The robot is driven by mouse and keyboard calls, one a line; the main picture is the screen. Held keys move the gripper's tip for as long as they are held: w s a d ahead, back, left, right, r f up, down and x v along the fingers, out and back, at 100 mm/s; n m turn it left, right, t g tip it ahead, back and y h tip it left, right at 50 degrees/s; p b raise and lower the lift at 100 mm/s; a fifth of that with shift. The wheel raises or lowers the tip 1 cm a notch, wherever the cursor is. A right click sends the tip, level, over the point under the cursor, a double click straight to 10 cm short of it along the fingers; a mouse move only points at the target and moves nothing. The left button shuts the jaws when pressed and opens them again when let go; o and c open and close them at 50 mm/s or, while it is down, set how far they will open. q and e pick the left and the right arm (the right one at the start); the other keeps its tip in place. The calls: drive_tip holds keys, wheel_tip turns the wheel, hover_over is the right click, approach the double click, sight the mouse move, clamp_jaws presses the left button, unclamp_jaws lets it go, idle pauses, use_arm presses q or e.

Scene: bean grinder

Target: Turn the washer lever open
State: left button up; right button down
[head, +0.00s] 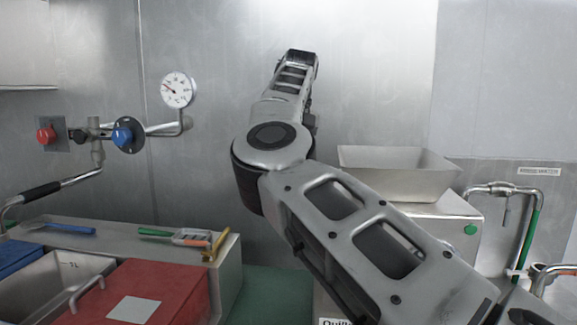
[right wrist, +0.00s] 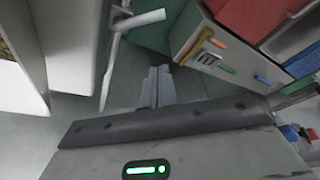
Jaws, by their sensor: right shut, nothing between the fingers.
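My right gripper (right wrist: 157,72) shows in the right wrist view with its two fingers together and nothing between them. A pale grey bar-shaped handle (right wrist: 138,20) on a thin pipe is up and left of the fingertips, apart from them; I cannot tell whether it is the washer lever. In the head view, a metal pipe fitting (head: 497,189) with a small hanging part and a green hose stands at the right. My right arm crosses the middle of the head view and its gripper cannot be made out there. My left gripper is not in view.
A gauge (head: 177,89), red knob (head: 46,135) and blue knob (head: 123,134) are on wall piping at the left. A red lid (head: 170,285) and several tools lie on the left counter. A metal hopper (head: 398,171) stands behind my arm.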

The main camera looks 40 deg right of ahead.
drive_tip(key=a+x, duration=0.1)
drive_tip(key=x, duration=0.8)
drive_tip(key=shift+s+d+r+p, duration=0.1)
drive_tip(key=shift+s+r+p, duration=0.1)
drive_tip(key=shift+s, duration=0.5)
drive_tip(key=shift+s+r+p, duration=0.1)
drive_tip(key=shift+s+p, duration=0.15)
drive_tip(key=shift+s, duration=0.4)
drive_tip(key=shift+s+d+r+p, duration=0.1)
drive_tip(key=shift+s+p, duration=0.1)
drive_tip(key=shift+s, duration=0.5)
